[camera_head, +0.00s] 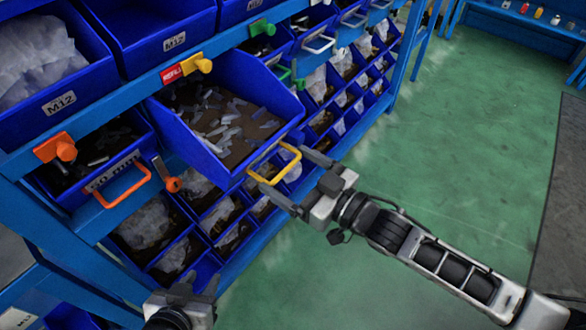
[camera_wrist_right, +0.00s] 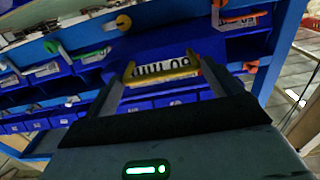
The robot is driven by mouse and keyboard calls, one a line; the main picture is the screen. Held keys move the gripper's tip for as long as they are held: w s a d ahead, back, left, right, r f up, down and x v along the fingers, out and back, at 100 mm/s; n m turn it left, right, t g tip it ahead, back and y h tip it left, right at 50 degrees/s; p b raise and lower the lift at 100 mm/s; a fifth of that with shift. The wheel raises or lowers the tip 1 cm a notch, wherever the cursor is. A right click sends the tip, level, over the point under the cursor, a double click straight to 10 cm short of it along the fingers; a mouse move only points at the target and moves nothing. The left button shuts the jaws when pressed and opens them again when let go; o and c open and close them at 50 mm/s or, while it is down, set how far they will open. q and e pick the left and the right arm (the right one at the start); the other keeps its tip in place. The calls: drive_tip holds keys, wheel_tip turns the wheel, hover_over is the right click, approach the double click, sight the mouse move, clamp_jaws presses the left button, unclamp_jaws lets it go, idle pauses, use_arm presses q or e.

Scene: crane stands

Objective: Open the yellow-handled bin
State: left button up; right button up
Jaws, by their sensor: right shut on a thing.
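The yellow-handled bin (camera_head: 222,122) is a blue bin that juts out of the rack beyond its neighbours, with many small pale pieces on its dark floor. Its yellow handle (camera_head: 274,164) is on its front face and also shows in the right wrist view (camera_wrist_right: 160,76), by a printed label. My right gripper (camera_head: 292,180) has its fingers on either side of the yellow handle and is shut on it. My left gripper (camera_head: 190,290) is at the bottom left, away from the bin; its fingertips are small and unclear.
An orange-handled bin (camera_head: 112,178) is left of the yellow-handled bin. Orange, yellow and green knobs sit on the blue rack rail (camera_head: 130,90). Smaller bins (camera_head: 215,215) fill the rack below. The green floor (camera_head: 455,130) to the right is open.

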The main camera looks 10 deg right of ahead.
drive_tip(key=o, duration=1.1)
drive_tip(key=shift+s, duration=0.1)
drive_tip(key=b+v, duration=0.1)
drive_tip(key=v, duration=1.4)
drive_tip(key=shift+s+d, duration=0.25)
drive_tip(key=shift+d, duration=0.1)
wheel_tip(320, 180, down, 15)
drive_tip(key=s+a+m+g+h, duration=0.1)
drive_tip(key=s+m+g+h, duration=0.1)
drive_tip(key=m+h, duration=0.4)
drive_tip(key=h, duration=0.3)
drive_tip(key=shift+a+g+h, duration=0.2)
drive_tip(key=shift+g+h, duration=0.1)
drive_tip(key=shift+h, duration=0.1)
